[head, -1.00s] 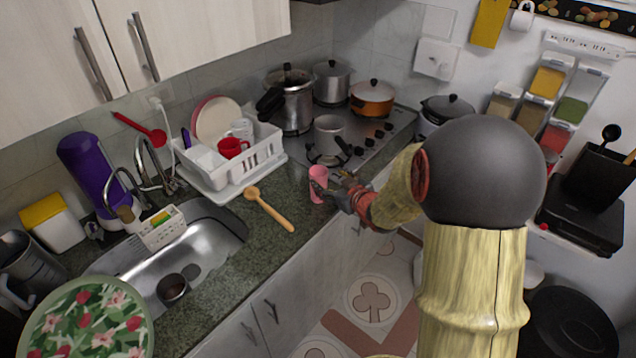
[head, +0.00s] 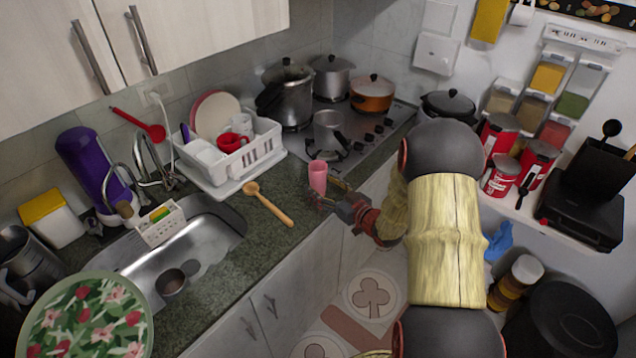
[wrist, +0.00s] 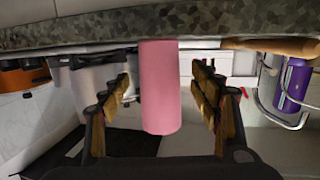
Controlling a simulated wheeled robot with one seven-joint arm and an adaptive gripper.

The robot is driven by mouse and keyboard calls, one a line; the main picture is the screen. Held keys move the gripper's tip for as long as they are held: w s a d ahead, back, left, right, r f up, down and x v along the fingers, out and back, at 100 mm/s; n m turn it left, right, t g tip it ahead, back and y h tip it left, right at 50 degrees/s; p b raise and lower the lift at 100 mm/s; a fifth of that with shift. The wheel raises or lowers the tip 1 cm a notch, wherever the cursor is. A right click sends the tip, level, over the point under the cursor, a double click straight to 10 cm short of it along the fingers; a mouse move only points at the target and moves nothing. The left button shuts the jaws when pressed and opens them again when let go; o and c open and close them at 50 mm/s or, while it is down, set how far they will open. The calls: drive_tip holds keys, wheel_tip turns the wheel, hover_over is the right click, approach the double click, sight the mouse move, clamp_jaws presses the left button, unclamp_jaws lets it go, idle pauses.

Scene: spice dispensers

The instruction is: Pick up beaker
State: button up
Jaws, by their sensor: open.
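In the wrist view the beaker (wrist: 161,88) shows between the two open fingers of my gripper (wrist: 163,100), with a gap on each side. The wrist picture appears upside down, with the counter at the top. The fingers hide part of the beaker's lower right in the head view.
A wooden spoon (head: 268,205) lies on the counter left of the beaker. A white dish rack (head: 232,172) stands behind it. A metal pot (head: 328,128) sits on the stove behind right. The sink (head: 200,250) is at left.

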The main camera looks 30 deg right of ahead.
drive_tip(key=x, duration=0.2)
drive_tip(key=shift+w+f, duration=0.1)
drive_tip(key=shift+w, duration=0.25)
drive_tip(key=c, duration=1.3)
drive_tip(key=shift+c, duration=0.2)
